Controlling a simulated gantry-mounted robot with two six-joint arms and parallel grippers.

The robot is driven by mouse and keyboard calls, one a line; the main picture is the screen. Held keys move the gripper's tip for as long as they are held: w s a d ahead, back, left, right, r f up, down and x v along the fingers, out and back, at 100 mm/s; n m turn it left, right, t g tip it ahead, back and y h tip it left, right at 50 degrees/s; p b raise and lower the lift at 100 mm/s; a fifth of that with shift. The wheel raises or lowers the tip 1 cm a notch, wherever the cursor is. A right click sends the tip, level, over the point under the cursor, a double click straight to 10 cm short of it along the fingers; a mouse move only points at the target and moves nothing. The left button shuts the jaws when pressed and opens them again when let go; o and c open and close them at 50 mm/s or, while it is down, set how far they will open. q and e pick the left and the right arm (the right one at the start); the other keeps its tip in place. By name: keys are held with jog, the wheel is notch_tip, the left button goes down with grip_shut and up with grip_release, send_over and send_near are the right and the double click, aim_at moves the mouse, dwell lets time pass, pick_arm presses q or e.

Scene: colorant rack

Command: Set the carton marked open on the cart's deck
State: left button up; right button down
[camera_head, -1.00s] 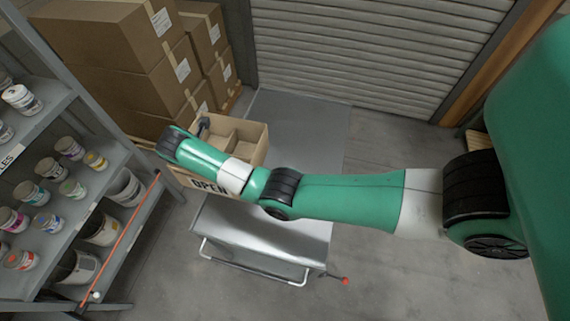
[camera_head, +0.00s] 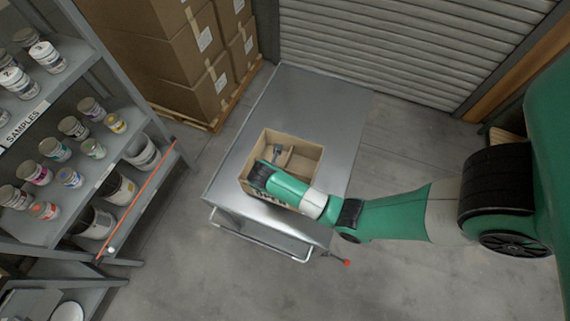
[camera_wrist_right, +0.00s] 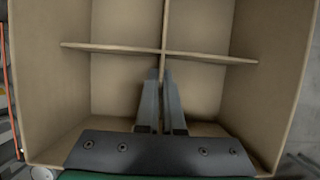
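The carton marked OPEN (camera_head: 312,154) is an open-topped brown box with crossed dividers inside. It is over the left middle part of the deck of the grey metal cart (camera_head: 312,100), upright; I cannot tell whether its base touches the deck. My right gripper (camera_head: 277,152) reaches into the carton, and my right arm hides part of its front face and lettering. In the right wrist view, the two fingers (camera_wrist_right: 161,100) are close together on either side of a divider of the carton (camera_wrist_right: 210,57). My left gripper is not in view.
A shelf rack (camera_head: 135,149) with several colorant cans stands at the left, with an orange rod (camera_head: 140,203) along its edge. Stacked boxes (camera_head: 165,60) on a pallet stand behind. The cart's deck is clear behind the carton; its handle (camera_head: 262,240) faces the front.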

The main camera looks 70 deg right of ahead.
jog(key=shift+s+f, duration=0.6)
jog(key=shift+f, duration=0.2)
jog(key=f, duration=0.2)
jog(key=s+f+b, duration=0.1)
jog(key=shift+f, duration=0.35)
jog(key=shift+w+f, duration=0.1)
jog(key=shift+f, duration=0.1)
jog(key=c, duration=1)
grip_release()
jog(key=shift+c, duration=0.2)
